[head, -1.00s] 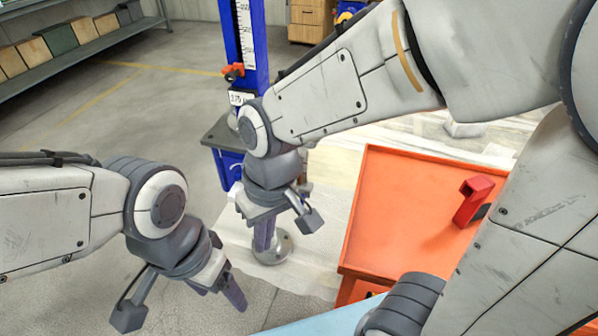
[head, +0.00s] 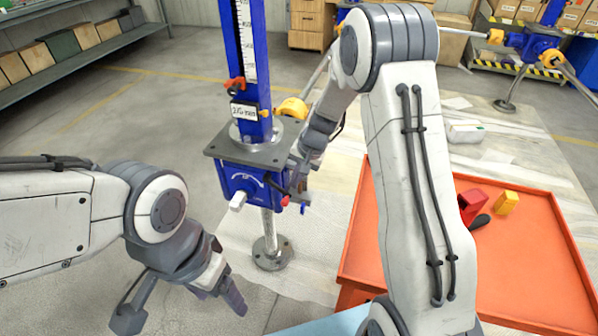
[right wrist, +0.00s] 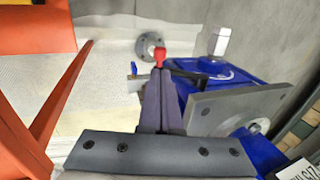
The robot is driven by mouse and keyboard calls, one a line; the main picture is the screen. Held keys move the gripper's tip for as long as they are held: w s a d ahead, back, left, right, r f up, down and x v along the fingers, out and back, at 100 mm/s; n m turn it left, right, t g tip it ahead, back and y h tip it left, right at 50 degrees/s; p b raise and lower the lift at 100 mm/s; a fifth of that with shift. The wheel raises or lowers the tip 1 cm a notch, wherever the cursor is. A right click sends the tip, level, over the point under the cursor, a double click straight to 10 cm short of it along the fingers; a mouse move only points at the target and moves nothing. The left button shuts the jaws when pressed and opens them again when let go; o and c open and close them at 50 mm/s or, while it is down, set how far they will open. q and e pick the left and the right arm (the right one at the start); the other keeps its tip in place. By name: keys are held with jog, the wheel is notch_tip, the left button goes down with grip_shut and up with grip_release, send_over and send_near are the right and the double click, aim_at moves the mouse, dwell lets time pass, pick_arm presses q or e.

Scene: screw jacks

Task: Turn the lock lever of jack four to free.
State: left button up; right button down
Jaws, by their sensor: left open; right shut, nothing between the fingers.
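I cannot read a jack number. A dark lever with a red knob (head: 285,200) sticks out from the gearbox; the red knob also shows in the right wrist view (right wrist: 159,53). My right gripper (head: 297,180) is shut and empty beside the gearbox. In the right wrist view its fingertips (right wrist: 160,82) are just short of the knob; contact cannot be told. My left gripper (head: 224,288) is open and empty at lower left.
An orange tray (head: 400,268) at right holds a red piece (head: 471,205) and a yellow block (head: 506,202). A round steel foot (head: 271,254) stands below the jack. Another blue jack (head: 535,50) stands at back right. The floor at left is clear.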

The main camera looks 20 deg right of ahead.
aim_at(286, 200)
jog(key=x, duration=0.7)
jog(key=shift+b, duration=0.3)
pick_arm(q)
jog(key=shift+f, duration=0.45)
jog(key=shift+f, duration=0.1)
